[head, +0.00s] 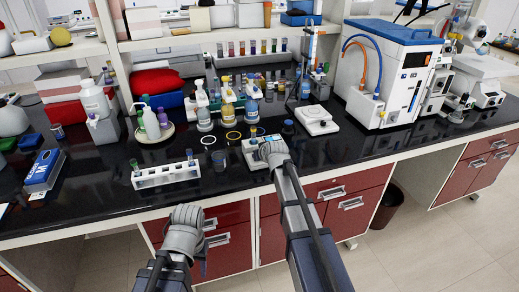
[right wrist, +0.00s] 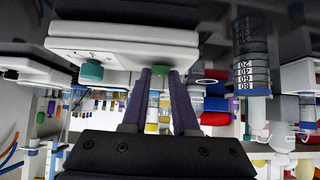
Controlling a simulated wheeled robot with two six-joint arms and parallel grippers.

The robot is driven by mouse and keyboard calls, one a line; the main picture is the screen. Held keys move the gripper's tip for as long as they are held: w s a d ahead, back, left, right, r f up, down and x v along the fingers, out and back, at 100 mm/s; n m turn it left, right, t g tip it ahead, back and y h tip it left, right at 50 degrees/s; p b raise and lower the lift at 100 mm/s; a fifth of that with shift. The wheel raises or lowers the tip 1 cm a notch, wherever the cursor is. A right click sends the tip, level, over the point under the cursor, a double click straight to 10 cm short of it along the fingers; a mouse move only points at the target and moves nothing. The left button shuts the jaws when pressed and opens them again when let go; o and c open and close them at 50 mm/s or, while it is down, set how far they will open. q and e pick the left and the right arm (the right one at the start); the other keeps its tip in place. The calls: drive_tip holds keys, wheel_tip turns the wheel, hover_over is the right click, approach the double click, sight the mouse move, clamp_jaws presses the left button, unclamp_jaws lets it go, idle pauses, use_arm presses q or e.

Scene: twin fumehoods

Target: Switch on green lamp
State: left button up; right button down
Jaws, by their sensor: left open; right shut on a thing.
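A white box-shaped device (head: 250,157) stands near the bench's front edge, in front of the bottles. I cannot identify a lit green lamp.
A white tube rack (head: 165,176) stands left of the device. A beaker (head: 219,160) is close beside it, and a second white device (head: 316,120) is to its right. Bottles stand behind. The black bench top (head: 350,150) is clear at front right.

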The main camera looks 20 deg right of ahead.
drive_tip(key=shift+w+r+g+p, duration=0.2)
drive_tip(key=shift+g+p, duration=0.15)
drive_tip(key=shift+g, duration=0.15)
use_arm(q)
drive_tip(key=shift+r, duration=0.85)
use_arm(e)
drive_tip(key=shift+f, duration=0.15)
drive_tip(key=shift+s, duration=0.1)
drive_tip(key=c, duration=0.7)
unclamp_jaws()
use_arm(q)
wheel_tip(320, 180, up, 6)
drive_tip(key=p, duration=0.5)
drive_tip(key=shift+f+p, duration=0.25)
drive_tip(key=shift+p, duration=0.05)
use_arm(e)
drive_tip(key=v, duration=0.8)
drive_tip(key=shift+f, duration=0.1)
